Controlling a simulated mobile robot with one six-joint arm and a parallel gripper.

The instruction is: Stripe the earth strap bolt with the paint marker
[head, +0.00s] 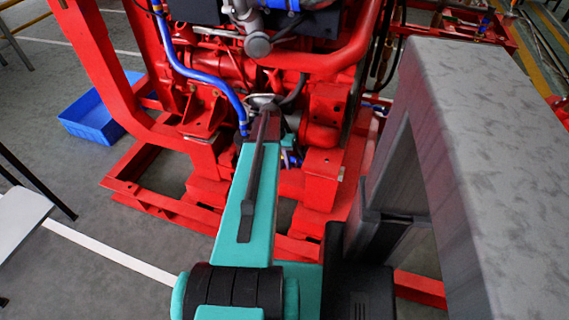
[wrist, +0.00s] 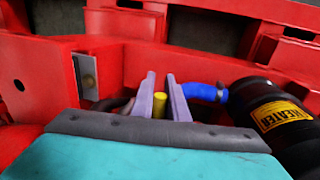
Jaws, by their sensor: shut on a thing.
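In the wrist view, my gripper (wrist: 160,88) shows as two pale lavender fingers. They are shut on a short yellow cylinder, which I take for the paint marker (wrist: 159,105). The marker's far end is not clear. A grey metal plate with a brassy round bolt head (wrist: 89,82) is on the red frame to the left, apart from the fingers. It may be the earth strap bolt, but I cannot tell for sure. In the head view my arm reaches to the red pumpset (head: 325,115) and hides the gripper and marker.
A black cylinder with a yellow HEATER label (wrist: 283,115) and a blue hose (wrist: 205,92) stand close right of the fingers. Red base rails (head: 165,205) surround the arm's end. A blue bin (head: 90,122) sits on the floor at left.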

